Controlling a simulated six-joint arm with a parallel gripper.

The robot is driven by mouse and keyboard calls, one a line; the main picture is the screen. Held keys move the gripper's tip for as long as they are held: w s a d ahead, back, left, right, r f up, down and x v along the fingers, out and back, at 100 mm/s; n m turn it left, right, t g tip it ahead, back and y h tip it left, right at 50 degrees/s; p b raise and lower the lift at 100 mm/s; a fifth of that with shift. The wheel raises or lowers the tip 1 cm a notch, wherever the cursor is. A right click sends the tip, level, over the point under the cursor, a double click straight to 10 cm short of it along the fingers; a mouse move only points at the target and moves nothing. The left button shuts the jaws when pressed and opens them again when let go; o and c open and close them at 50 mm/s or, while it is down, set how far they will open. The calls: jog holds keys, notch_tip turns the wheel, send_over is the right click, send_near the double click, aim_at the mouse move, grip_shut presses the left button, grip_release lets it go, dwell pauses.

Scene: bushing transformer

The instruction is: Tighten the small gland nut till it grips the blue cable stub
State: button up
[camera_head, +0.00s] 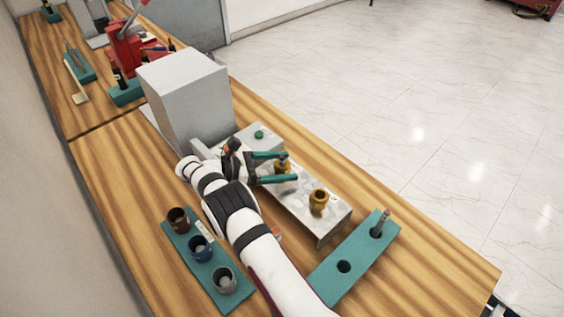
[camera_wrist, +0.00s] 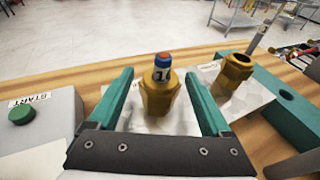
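A small brass gland nut (camera_wrist: 160,97) stands upright on a pale metal plate (camera_head: 325,218). In the head view the nut (camera_head: 282,167) shows partly between my fingers. My gripper (camera_wrist: 160,78) is open, its two teal fingers on either side of the nut with a visible gap on each side.
A larger brass gland (camera_head: 319,201) with an open top stands on the same plate. A teal block (camera_head: 363,253) with a hole and an upright rod lies to the right. A teal tray (camera_head: 213,281) holds three cups at left. A START button box (camera_wrist: 35,125) and grey cabinet (camera_head: 186,95) are close by.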

jog(key=shift+o, duration=1)
jog(key=shift+v, duration=3)
jog(key=shift+r, duration=0.1)
jog(key=shift+s+a+r+n, duration=0.15)
jog(key=shift+a+n, duration=0.1)
jog(key=shift+n, duration=0.05)
jog(key=d+n+t, duration=0.1)
jog(key=d, duration=0.1)
jog(key=w+d+f+n+t+y, duration=0.1)
jog(key=d, duration=0.1)
jog(key=w+d+f+n+t+y, duration=0.1)
jog(key=d+t, duration=0.1)
jog(key=shift+w, duration=0.1)
